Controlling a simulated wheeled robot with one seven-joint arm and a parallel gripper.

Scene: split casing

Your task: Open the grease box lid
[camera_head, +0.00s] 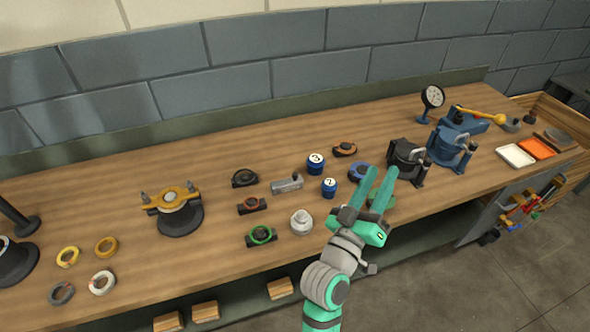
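My gripper (380,172) reaches over the front of the workbench, with its two green fingers spread apart and nothing seen between them.
Blue numbered jars (316,164) (329,187), a pale knobbed part (302,221) and black split casings (261,236) stand around. A black clamp (408,161) and blue vise (452,144) stand to the right. Bare wood (130,195) lies at left.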

